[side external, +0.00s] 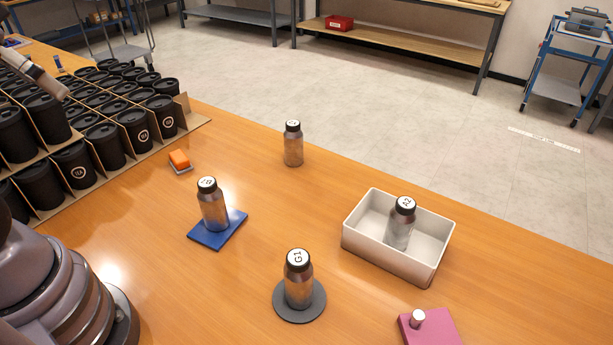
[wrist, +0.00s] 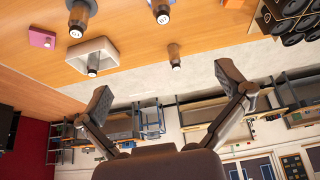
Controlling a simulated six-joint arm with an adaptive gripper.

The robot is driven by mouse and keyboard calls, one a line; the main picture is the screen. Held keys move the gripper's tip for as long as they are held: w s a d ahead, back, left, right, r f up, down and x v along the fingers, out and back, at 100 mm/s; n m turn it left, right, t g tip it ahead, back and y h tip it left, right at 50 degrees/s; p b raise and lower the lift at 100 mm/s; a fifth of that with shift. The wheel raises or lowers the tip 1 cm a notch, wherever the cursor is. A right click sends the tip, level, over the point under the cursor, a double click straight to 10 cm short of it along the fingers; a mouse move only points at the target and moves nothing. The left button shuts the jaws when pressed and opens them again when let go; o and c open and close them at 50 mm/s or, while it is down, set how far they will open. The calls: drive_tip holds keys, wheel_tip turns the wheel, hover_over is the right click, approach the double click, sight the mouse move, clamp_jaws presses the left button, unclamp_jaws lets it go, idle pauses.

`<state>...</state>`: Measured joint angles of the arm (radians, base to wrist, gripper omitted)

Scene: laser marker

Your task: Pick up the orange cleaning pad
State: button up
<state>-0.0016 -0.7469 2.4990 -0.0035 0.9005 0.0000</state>
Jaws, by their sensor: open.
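The orange cleaning pad (side external: 179,158) lies on a small light base on the wooden table, beside the cardboard crate of black cups, in the side external view.
Black cups (side external: 103,135) fill a crate at the left. Bottles stand on a blue mat (side external: 205,238), a grey disc (side external: 298,310), in a white tray (side external: 357,242) and on bare table. A pink block (side external: 440,330) is at front right. Table around the pad's right is clear.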

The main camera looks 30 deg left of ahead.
drive_tip(key=w+f+n+g+h, duration=0.2)
drive_tip(key=w+f+n+h, duration=0.15)
drive_tip(key=w, duration=0.35)
drive_tip(key=w+f+n+g+h, duration=0.1)
drive_tip(key=w+f+n+h, duration=0.1)
drive_tip(key=w+n, duration=0.35)
drive_tip(key=n+t+h, duration=0.3)
drive_tip(key=n+t, duration=0.4)
drive_tip(key=n, duration=0.8)
hover_over(171, 158)
drive_tip(key=s+d, duration=0.2)
drive_tip(key=d, duration=0.6)
wheel_tip(171, 158, down, 19)
drive_tip(key=a+f+n+t+y, duration=0.1)
drive_tip(key=a+f+n, duration=0.1)
drive_tip(key=a+f, duration=0.1)
drive_tip(key=s+a+f+n+t+y, duration=0.1)
drive_tip(key=a+f+n+y, duration=0.1)
drive_tip(key=f, duration=0.3)
drive_tip(key=s+a+f+n+t+y, duration=0.1)
drive_tip(key=a+f+n, duration=0.3)
drive_tip(key=f, duration=0.1)
drive_tip(key=shift+s+f, duration=0.1)
drive_tip(key=shift+s, duration=0.1)
drive_tip(key=shift+w+f+n+y, duration=0.25)
drive_tip(key=shift+w+n, duration=0.05)
drive_tip(key=x, duration=0.6)
drive_tip(key=shift+w+d, duration=0.15)
drive_tip(key=shift+w, duration=0.1)
